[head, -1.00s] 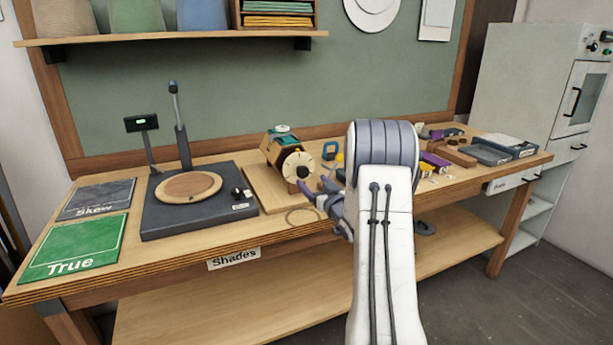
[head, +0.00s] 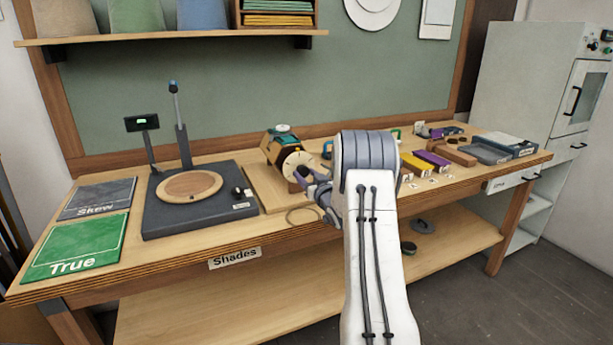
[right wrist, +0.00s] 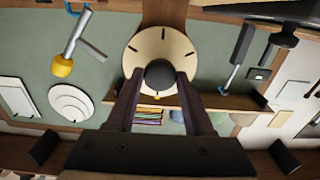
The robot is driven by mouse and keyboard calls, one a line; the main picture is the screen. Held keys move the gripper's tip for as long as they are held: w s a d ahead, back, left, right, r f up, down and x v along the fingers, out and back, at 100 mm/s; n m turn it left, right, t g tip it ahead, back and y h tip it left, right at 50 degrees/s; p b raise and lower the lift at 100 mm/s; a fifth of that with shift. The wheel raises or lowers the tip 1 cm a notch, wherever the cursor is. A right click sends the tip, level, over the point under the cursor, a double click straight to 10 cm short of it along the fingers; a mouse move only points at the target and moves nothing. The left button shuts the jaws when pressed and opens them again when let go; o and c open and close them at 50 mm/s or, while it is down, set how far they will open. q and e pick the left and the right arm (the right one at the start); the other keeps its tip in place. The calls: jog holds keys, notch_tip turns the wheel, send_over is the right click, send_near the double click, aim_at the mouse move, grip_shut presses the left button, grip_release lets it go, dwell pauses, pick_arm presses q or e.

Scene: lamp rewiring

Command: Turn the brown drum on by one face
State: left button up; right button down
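The brown drum (head: 270,146) lies on its side on a wooden board on the bench, with a green-capped part on top. Its near end carries a cream disc (head: 297,165) with black marks. In the right wrist view the disc (right wrist: 132,56) has a round black knob (right wrist: 160,75) at its centre. My right gripper (head: 304,177) is close in front of the disc. In the right wrist view its fingers (right wrist: 160,82) stand apart, one on each side of the knob; I cannot tell if they touch it. My left gripper is out of view.
A dark turntable base (head: 200,223) stands left of the drum's board (head: 262,188). Green True (head: 75,248) and grey Skew (head: 98,198) mats lie farther left. Purple and brown blocks and grey trays (head: 484,153) fill the bench's right side. A cable loop lies near the front edge.

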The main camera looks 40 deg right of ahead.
jog(key=n+b, duration=0.2)
jog(key=b, duration=0.1)
jog(key=shift+f, duration=0.15)
jog(key=n+b, duration=0.4)
jog(key=shift+b, duration=0.3)
jog(key=n+b, duration=0.4)
jog(key=b, duration=0.1)
jog(key=shift+n, duration=0.3)
jog(key=shift+n+b, duration=0.6)
jog(key=shift+b, duration=0.3)
dwell(0.3)
jog(key=shift+c, duration=1.4)
grip_release()
